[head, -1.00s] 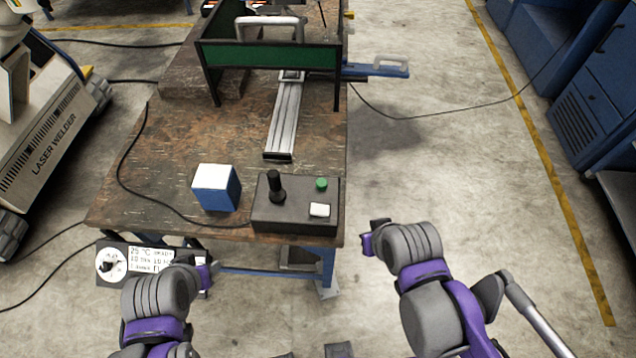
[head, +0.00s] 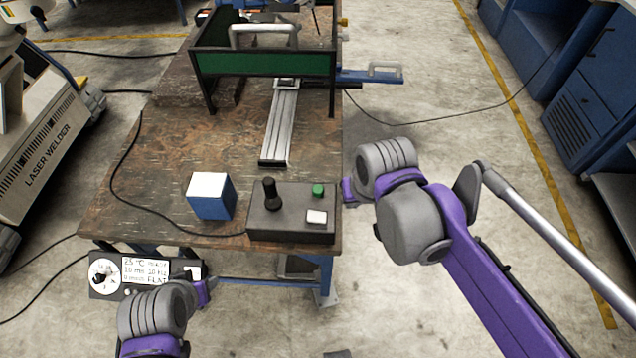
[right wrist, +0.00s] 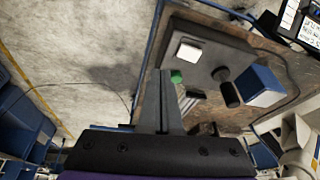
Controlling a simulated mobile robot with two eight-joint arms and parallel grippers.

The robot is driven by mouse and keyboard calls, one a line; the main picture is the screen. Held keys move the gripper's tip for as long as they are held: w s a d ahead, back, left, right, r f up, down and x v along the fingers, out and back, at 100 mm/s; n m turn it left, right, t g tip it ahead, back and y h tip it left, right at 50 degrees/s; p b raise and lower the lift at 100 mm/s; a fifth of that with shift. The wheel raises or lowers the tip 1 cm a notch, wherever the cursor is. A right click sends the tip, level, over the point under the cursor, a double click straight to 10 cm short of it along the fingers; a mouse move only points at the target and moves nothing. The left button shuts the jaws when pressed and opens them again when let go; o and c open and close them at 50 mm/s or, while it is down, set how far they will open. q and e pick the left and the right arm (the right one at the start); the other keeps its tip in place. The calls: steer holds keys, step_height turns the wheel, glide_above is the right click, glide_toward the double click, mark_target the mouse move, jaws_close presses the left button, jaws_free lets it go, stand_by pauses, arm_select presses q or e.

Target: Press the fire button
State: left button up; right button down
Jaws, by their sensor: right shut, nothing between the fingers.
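A dark control box (head: 285,232) sits at the near right corner of the wooden table. It carries a black joystick (head: 269,194), a green button (head: 318,190) and a white square button (head: 316,217); I cannot read which is marked fire. My right gripper (head: 348,191) is just right of the box, past the table edge. In the right wrist view its fingers (right wrist: 160,95) are shut and empty, appearing close beside the green button (right wrist: 177,77), with the white button (right wrist: 189,52) further up. My left gripper (head: 205,292) is low, in front of the table; its fingers cannot be made out.
A blue cube with a white top (head: 210,197) stands left of the box. A metal rail (head: 277,130) runs back to a green-panelled frame (head: 265,62). A cable crosses the table's left side. A display panel (head: 145,274) is below the front edge.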

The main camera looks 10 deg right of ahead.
mark_target(318, 189)
arm_select(q)
steer(key=shift+s+f+b, duration=0.25)
steer(key=shift+f+b, duration=0.25)
steer(key=shift+f, duration=0.25)
steer(key=shift+s+f+b, duration=0.25)
steer(key=shift+f+b, duration=0.2)
steer(key=shift+f, duration=0.25)
arm_select(e)
steer(key=w+a+r+m+g, duration=0.1)
steer(key=w+a+r+g, duration=0.1)
steer(key=w, duration=0.4)
steer(key=w+a+r+m+g, duration=0.1)
steer(key=w+a+r, duration=0.1)
steer(key=w, duration=0.5)
steer(key=shift+w+a+g, duration=0.15)
steer(key=shift+w+g, duration=0.15)
steer(key=shift+g, duration=0.1)
steer(key=shift+f, duration=0.1)
step_height(318, 189, down, 14)
steer(key=shift+r+b, duration=0.1)
steer(key=shift+b, duration=0.25)
arm_select(q)
steer(key=shift+s+f, duration=0.15)
steer(key=shift+f, duration=0.3)
